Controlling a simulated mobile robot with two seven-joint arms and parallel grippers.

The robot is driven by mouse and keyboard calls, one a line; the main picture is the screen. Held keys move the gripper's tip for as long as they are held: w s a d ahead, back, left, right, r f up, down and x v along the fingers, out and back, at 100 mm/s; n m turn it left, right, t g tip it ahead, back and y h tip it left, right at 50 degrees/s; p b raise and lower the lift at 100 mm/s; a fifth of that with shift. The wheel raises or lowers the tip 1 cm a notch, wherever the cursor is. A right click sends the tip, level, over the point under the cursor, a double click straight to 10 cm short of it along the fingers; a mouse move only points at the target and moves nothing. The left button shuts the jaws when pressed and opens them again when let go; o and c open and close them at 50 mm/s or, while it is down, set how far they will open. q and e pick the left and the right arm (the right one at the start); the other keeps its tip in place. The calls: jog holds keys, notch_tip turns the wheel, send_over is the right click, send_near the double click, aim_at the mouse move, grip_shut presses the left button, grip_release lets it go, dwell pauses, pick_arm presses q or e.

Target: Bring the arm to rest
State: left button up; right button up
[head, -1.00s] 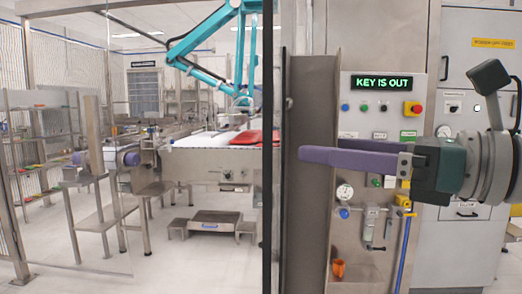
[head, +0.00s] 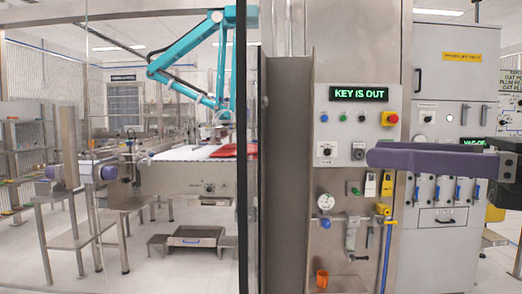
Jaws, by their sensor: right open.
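My right gripper (head: 372,157) reaches in from the right edge in the head view, its purple fingers pointing left. The fingers overlap in the picture, with no object seen between them. It is in front of the grey control panel (head: 338,118), and I cannot tell how far from it. The panel's display (head: 359,94) reads "KEY IS OUT". My right arm is mostly out of the picture. My left gripper is not in view.
A steel post (head: 285,180) and a dark frame edge (head: 241,200) stand left of the panel. Behind clear panes, a turquoise picker arm (head: 190,48) hangs over a conveyor (head: 180,178). An orange cup (head: 321,279) sits low on the panel. Grey cabinets (head: 455,70) stand at the right.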

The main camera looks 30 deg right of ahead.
jog(key=w+d+r+m+t+h+p, duration=0.15)
jog(key=m+h, duration=0.25)
jog(key=m, duration=0.4)
jog(key=w+d+r+m+t+h+p, duration=0.1)
jog(key=d+r+m+t+h+p, duration=0.2)
jog(key=m, duration=0.4)
notch_tip(320, 180, down, 6)
jog(key=s+d+f+m+g+h+p, duration=0.1)
jog(key=d+m+g+h+p, duration=0.2)
jog(key=m+h, duration=0.75)
jog(key=s+a+f+m+g+y+p, duration=0.1)
jog(key=s+a+f+m+g+y, duration=0.35)
jog(key=f+m+g, duration=0.45)
jog(key=s+a+f+m+g+y+p, duration=0.1)
jog(key=s+a+f+m+g+y, duration=0.2)
jog(key=a, duration=0.4)
jog(key=s+a+f+m+g+y+p, duration=0.1)
jog(key=s+a+m, duration=0.1)
jog(key=s+a, duration=0.35)
notch_tip(320, 180, up, 38)
jog(key=a+p, duration=0.1)
jog(key=p, duration=3.7)
jog(key=shift+s+a+g, duration=0.2)
jog(key=shift+s+g, duration=0.15)
